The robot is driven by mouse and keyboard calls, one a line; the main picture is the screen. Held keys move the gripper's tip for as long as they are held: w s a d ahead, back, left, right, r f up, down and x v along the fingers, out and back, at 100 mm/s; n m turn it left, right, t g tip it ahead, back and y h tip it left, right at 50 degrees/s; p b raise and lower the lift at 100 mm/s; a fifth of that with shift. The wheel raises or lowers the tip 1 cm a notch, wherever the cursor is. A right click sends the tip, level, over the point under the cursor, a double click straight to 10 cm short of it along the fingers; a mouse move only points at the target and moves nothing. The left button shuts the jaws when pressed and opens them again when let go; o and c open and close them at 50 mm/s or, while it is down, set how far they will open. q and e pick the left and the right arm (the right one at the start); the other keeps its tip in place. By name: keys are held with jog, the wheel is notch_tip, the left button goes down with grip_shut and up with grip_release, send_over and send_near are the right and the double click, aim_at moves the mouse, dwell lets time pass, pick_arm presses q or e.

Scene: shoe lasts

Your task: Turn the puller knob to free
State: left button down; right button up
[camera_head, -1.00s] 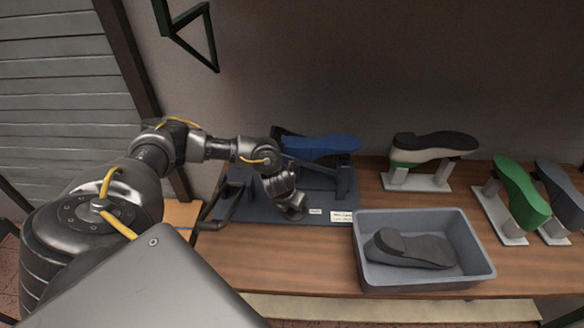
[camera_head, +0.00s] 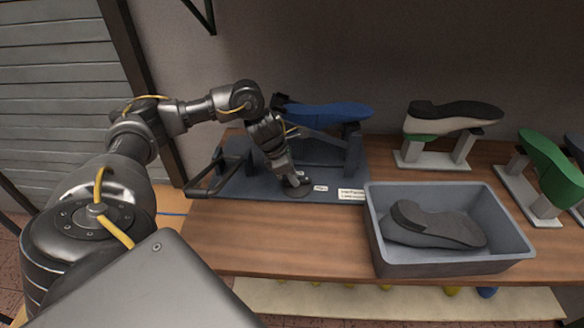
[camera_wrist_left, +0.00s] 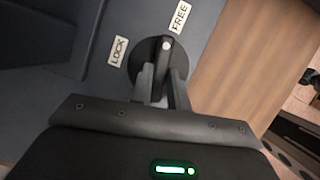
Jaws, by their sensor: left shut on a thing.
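The puller knob (camera_wrist_left: 143,51) is a dark round disc with a raised bar and a pale dot in the left wrist view. Its bar points up and slightly right, towards the FREE label (camera_wrist_left: 180,16). The LOCK label (camera_wrist_left: 118,51) is to its left. My left gripper (camera_wrist_left: 162,88) is shut on the knob's bar, one finger on each side. In the head view my left gripper (camera_head: 296,184) reaches down to the knob at the front of the dark blue puller base (camera_head: 235,185). A blue last (camera_head: 325,114) lies on the puller. My right gripper is not seen.
A grey bin (camera_head: 450,264) holding a dark last (camera_head: 437,225) stands right of the puller. Other lasts, black and white (camera_head: 452,115) and green (camera_head: 550,165), sit on stands behind and right. A black bar handle (camera_head: 208,178) is left of my gripper.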

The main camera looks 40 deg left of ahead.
pick_arm(q)
jog(key=shift+f+m+g+h+b, duration=0.1)
jog(key=shift+m+g+h+b, duration=0.25)
jog(key=shift+m+b, duration=0.55)
jog(key=shift+m, duration=0.3)
jog(key=c, duration=1.3)
grip_release()
jog(key=shift+c, duration=0.2)
jog(key=shift+w+a, duration=0.1)
